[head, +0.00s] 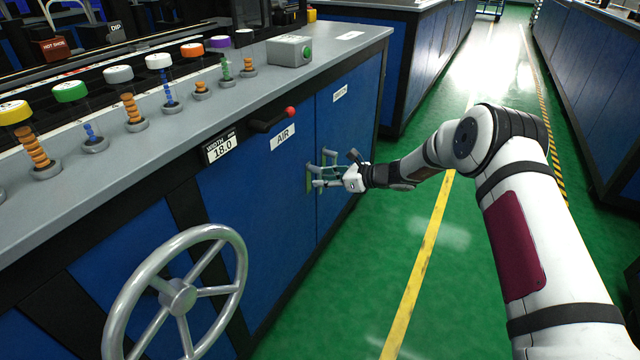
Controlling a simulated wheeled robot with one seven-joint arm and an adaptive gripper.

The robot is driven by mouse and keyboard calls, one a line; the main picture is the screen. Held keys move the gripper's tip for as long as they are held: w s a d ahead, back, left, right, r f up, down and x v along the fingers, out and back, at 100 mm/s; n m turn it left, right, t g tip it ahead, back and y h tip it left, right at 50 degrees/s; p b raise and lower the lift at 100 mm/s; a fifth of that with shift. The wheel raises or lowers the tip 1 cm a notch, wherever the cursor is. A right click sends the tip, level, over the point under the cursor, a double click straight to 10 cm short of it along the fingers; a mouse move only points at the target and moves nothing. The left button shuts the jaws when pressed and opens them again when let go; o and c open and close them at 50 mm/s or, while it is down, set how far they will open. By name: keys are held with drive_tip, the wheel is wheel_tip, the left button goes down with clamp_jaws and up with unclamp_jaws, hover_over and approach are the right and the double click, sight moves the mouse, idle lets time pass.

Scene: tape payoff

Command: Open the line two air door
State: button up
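The blue door labelled AIR (262,190) is on the front of the long machine in the head view. It looks closed, flush with the blue panel to its right. A small upright metal handle (308,178) is at the door's right edge. My gripper (323,172) is at this handle, reaching in from the right with its fingers pointing left. The fingers overlap the handle area in the picture. They are small here, and I cannot tell whether they touch the handle or are closed on it.
A large grey handwheel (178,297) stands out from the machine front at lower left. A black lever with a red knob (290,112) projects above the AIR label. A grey countertop (190,128) runs above the doors. The green floor (350,290) in front is clear.

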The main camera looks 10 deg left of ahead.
drive_tip(key=shift+x, duration=1.05)
clamp_jaws()
